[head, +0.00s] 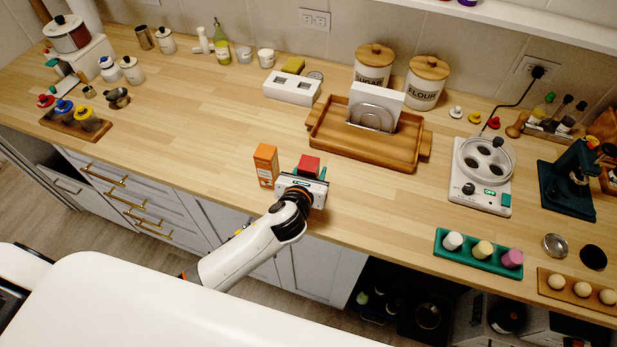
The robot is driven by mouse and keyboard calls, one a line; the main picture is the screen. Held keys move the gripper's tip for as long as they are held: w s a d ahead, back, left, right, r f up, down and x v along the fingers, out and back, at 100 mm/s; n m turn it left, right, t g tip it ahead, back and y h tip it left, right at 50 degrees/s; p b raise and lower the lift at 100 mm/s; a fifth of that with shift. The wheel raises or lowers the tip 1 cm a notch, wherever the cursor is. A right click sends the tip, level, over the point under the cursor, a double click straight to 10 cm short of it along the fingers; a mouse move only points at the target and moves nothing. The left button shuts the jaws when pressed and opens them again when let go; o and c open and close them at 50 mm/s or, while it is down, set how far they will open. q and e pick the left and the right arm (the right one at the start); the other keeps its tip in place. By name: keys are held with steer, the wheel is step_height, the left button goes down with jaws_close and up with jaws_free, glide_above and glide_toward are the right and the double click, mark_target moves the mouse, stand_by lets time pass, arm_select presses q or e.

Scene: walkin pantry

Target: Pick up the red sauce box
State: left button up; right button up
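The red sauce box (309,165) is near the front edge of the wooden counter, right in front of my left gripper. Its red top shows, and its lower part is hidden behind the gripper. My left gripper (308,174) reaches in from the lower left, with its white body low over the counter edge. Its fingertips are at the red box, one seeming to be on each side. I cannot tell whether they touch or squeeze it. My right gripper is not in view.
An orange box (266,166) stands just left of the gripper. A wooden tray (348,150) with a white holder lies behind to the right. A green tray (478,267) with several cups is at the front right.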

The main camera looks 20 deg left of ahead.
arm_select(q)
steer(key=c, duration=0.7)
